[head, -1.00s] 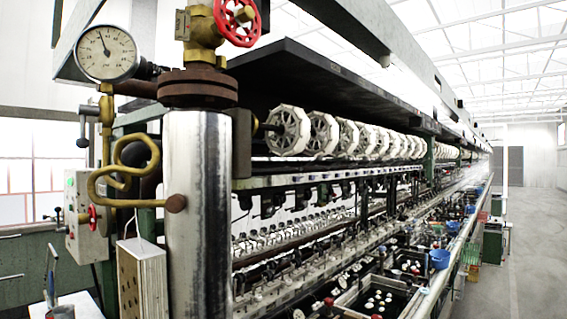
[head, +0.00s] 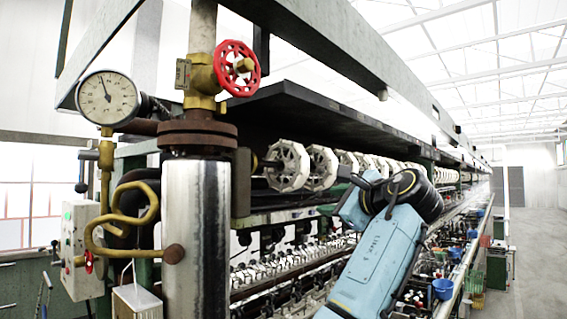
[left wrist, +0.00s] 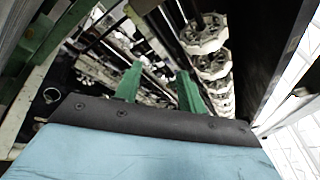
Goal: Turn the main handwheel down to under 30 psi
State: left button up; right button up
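The red main handwheel (head: 237,68) sits on a brass valve (head: 203,76) above the steel column, with its spoked face turned to the right. The round pressure gauge (head: 107,98) is left of the valve. Its needle points up and slightly left; the numbers are too small to read. My left gripper (head: 328,209) is right of and below the handwheel, clear of it, in front of the machine. In the left wrist view its two green fingers (left wrist: 158,78) stand apart with nothing between them. The handwheel is not visible in that view. My right gripper is not in view.
A rusty flange (head: 197,134) and polished column (head: 196,235) stand below the valve. A bent brass pipe (head: 122,215) and a control box (head: 84,248) with a small red knob are at left. White reels (head: 288,165) run behind my arm.

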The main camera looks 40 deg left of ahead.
pick_arm(q)
jog(key=s+r+n+g+y, duration=0.2)
jog(key=s+r, duration=0.6)
jog(key=r, duration=0.5)
jog(key=n+g+p, duration=0.1)
jog(key=n+g, duration=0.1)
jog(key=g, duration=0.2)
send_near(250, 64)
jog(key=a, duration=0.2)
jog(key=shift+y, duration=0.3)
jog(key=shift+w+a+f, duration=0.1)
jog(key=shift+w+a, duration=0.05)
jog(key=shift+a, duration=1.65)
jog(key=shift+w+a+f, duration=0.15)
jog(key=shift+a, duration=1.65)
jog(key=c, duration=0.8)
jog(key=m+b, duration=0.2)
jog(key=m, duration=0.2)
jog(key=shift+f+m, duration=0.1)
jog(key=shift+m, duration=0.3)
jog(key=shift+c, duration=0.3)
jog(key=m+b, duration=0.1)
jog(key=m, duration=0.3)
jog(key=shift+m+b, duration=0.3)
jog(key=shift+m, duration=0.6)
jog(key=o, duration=0.9)
jog(key=shift+c, duration=0.2)
